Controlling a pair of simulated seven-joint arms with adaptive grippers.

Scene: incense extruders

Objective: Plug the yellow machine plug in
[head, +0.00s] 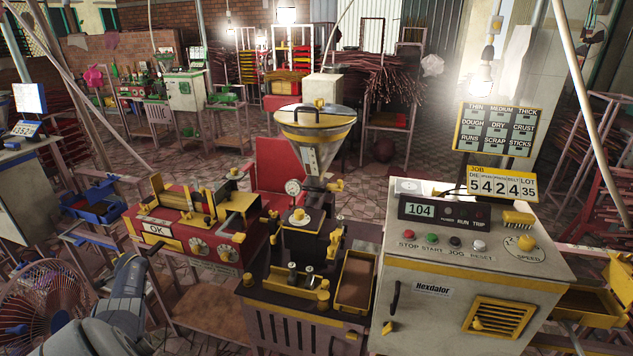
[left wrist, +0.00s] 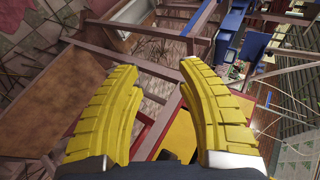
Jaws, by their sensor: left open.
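I cannot make out the yellow machine plug for certain in either view. The machine in the middle of the head view has a steel hopper with a yellow band (head: 315,125) above a dark base with yellow fittings. Beside it stands a pale control cabinet (head: 460,270) with a small yellow piece (head: 388,327) low on its front left; I cannot tell what that piece is. My left gripper (left wrist: 158,68) is open and empty in the left wrist view, its yellow fingers wide apart. In the head view my left arm enters at the lower left. My right gripper is not seen.
A red and yellow machine marked OK (head: 158,229) stands left of the middle. A brown low bench top (head: 215,310) lies in front of it. A fan (head: 40,300) is at the lower left. A yellow bin (head: 585,305) is at the right. Patterned floor shows behind.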

